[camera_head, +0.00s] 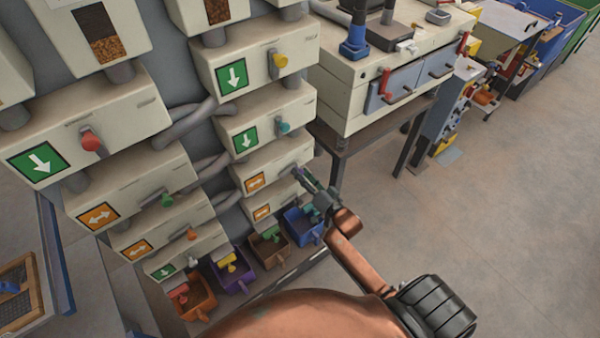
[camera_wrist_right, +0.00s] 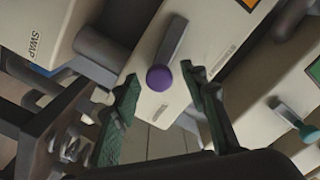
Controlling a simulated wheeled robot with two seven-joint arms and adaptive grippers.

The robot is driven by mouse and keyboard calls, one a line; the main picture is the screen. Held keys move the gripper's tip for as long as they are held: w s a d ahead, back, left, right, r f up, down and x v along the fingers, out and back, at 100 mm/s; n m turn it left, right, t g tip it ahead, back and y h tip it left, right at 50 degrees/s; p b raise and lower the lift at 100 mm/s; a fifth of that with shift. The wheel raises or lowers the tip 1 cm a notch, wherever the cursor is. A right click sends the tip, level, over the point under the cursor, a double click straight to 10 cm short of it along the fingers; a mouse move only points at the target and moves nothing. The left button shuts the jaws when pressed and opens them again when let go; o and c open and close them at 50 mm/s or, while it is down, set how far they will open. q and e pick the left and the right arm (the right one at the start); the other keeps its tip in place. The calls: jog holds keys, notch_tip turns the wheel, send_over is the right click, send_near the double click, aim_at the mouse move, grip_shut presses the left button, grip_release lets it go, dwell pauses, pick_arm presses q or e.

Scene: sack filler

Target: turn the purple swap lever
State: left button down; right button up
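The purple swap lever (camera_wrist_right: 159,78) has a grey arm ending in a round purple knob. It sits on a cream box with an orange arrow label, and in the head view only a little purple shows at the box (camera_head: 299,172). My right gripper (camera_head: 308,183) is at the front of this box. In the right wrist view its two green-padded fingers are open. The purple knob appears between the fingertips; I cannot tell whether they touch it. My left gripper is not in view.
Nearby boxes carry a teal lever (camera_head: 285,128), a yellow lever (camera_head: 280,61) and a red lever (camera_head: 92,142). Below stand coloured bins, including a blue bin (camera_head: 305,228). A cream machine on a dark table (camera_head: 345,147) stands at right. The floor (camera_head: 500,220) at right is clear.

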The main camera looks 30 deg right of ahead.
jog(key=shift+w, duration=0.7)
jog(key=shift+c, duration=0.5)
grip_shut()
